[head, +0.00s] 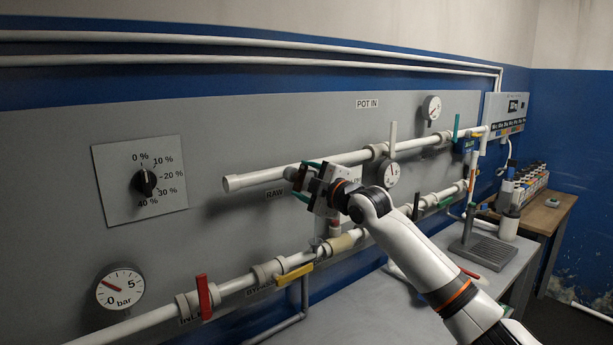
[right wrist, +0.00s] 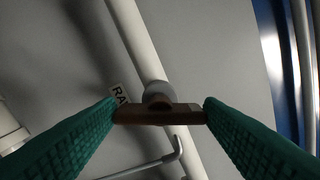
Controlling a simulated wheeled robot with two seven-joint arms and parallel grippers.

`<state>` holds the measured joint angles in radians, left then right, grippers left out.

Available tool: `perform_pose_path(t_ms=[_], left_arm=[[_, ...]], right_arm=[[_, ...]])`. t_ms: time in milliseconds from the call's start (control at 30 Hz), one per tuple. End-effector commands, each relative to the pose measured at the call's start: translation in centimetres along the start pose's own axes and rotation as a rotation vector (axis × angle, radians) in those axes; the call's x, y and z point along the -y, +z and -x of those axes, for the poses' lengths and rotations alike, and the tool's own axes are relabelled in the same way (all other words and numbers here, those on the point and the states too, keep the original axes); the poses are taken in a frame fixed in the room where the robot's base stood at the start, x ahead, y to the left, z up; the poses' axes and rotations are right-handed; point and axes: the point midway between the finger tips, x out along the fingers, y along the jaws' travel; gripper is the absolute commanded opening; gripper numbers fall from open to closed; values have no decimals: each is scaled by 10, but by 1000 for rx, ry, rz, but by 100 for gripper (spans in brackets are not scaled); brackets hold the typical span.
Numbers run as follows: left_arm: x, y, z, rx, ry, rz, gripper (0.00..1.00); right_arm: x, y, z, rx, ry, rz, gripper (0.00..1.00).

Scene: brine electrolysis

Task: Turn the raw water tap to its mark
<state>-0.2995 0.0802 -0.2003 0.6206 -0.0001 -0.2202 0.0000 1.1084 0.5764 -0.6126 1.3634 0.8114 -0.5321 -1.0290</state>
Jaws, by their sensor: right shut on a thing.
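The raw water tap has a brown bar handle (right wrist: 158,114), seen in the right wrist view in front of a round grey hub on a white pipe (right wrist: 140,45). My right gripper (head: 304,174) is at the upper pipe above the RAW label (head: 274,193). Its green fingers are shut on the two ends of the brown handle. In the head view the gripper mostly hides this tap. The handle lies nearly level across the right wrist picture. I cannot make out the tap's mark. My left gripper is not in view.
A percent dial (head: 145,182) and a bar gauge (head: 121,287) are on the grey panel at left. The lower pipe carries a red lever (head: 204,297) and a yellow lever (head: 295,275). A pale lever (head: 393,139) stands upright right of my gripper. A grey bench (head: 370,310) is below.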

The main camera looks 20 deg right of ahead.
Motion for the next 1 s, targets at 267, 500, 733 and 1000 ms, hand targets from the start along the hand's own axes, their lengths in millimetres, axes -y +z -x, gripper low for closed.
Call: perform_pose_path(t_ms=[267,500,733,1000], left_arm=[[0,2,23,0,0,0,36],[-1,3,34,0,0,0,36],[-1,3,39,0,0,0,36],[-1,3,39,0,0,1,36]], right_arm=[[2,1,0,-1,3,224,39],[0,1,0,0,2,351,39],[-2,0,0,1,2,409,39],[-3,0,0,1,2,423,39]])
